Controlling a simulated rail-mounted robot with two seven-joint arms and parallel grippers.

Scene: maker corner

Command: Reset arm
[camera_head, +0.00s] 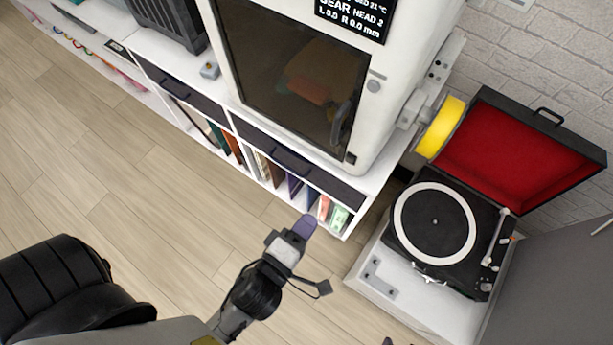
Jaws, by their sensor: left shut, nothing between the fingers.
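My left gripper (304,228) is in the lower middle of the head view, with its arm coming in from the bottom left. It is shut and empty, held over the wooden floor in front of the white shelf unit. Its fingertips appear in front of the books on the lower shelf; I cannot tell the exact distance. My right gripper is not clearly visible; only a small dark bit shows at the bottom edge.
A white shelf unit (368,190) carries a white machine with a dark glass door (290,85). A yellow spool (440,127) hangs on its side. An open record player (435,222) with a red-lined lid (530,150) stands at right. Open floor (150,190) lies at left.

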